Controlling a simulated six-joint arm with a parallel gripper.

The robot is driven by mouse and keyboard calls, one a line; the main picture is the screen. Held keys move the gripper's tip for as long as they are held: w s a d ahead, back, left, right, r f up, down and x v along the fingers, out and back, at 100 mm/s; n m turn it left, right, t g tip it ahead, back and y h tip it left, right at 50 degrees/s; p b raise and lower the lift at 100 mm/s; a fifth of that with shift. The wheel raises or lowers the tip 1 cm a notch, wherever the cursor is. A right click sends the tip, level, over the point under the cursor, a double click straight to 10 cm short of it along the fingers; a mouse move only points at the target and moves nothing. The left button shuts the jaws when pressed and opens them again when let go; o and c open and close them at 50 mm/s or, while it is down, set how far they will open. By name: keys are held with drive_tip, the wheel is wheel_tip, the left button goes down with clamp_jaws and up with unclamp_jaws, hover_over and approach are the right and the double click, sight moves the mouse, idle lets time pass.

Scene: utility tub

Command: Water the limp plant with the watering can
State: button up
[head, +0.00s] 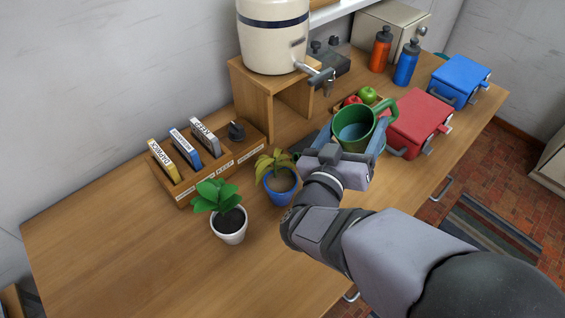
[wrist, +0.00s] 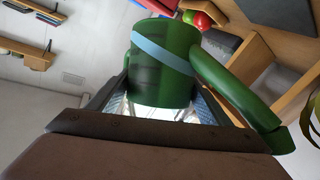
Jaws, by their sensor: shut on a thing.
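The green watering can (head: 343,134) is held in my gripper (head: 352,143), its fingers on either side of the body. Light blue shows inside its open top, and its handle loop is at the upper right. In the wrist view the can (wrist: 165,75) has a pale blue band, and its spout reaches toward the lower right. The limp plant (head: 277,163), with drooping yellowish leaves in a blue pot (head: 281,192), stands left of my gripper. Some of its leaves show at the wrist view's right edge (wrist: 307,125). The can is apart from the plant.
A leafy green plant in a white pot (head: 229,226) stands at front left. A wooden label rack (head: 197,180) is behind the plants. A cream dispenser (head: 273,35) sits on a wooden stand (head: 245,100). Apples (head: 368,95), a red box (head: 418,122) and a blue box (head: 460,80) are beyond.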

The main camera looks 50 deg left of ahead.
drive_tip(key=shift+s+a+r+n+t, duration=0.3)
drive_tip(key=shift+s+r+t, duration=0.1)
drive_tip(key=shift+s+r, duration=0.2)
idle(1.0)
drive_tip(key=w+f+g, duration=0.1)
drive_tip(key=w+d+f+m+p, duration=0.1)
drive_tip(key=w+f+m+g, duration=0.1)
drive_tip(key=w+f, duration=0.1)
drive_tip(key=shift+d+g+p, duration=0.3)
drive_tip(key=shift+d+p, duration=0.05)
drive_tip(key=shift+p, duration=0.05)
drive_tip(key=shift+f, duration=0.25)
drive_tip(key=shift+s+a, duration=0.1)
drive_tip(key=shift+s, duration=0.05)
drive_tip(key=shift+w+d+f+m+g, duration=0.3)
drive_tip(key=shift+w+f+m+g, duration=0.35)
drive_tip(key=shift+f, duration=0.15)
drive_tip(key=shift+w+r+h+p, duration=0.2)
drive_tip(key=shift+h+p, duration=0.1)
drive_tip(key=shift+p, duration=0.45)
drive_tip(key=shift+w+d+m+g+p, duration=0.15)
drive_tip(key=shift+w+m+g+p, duration=0.1)
drive_tip(key=shift+g+p, duration=0.45)
drive_tip(key=shift+w+p, duration=0.1)
drive_tip(key=shift+p, duration=0.2)
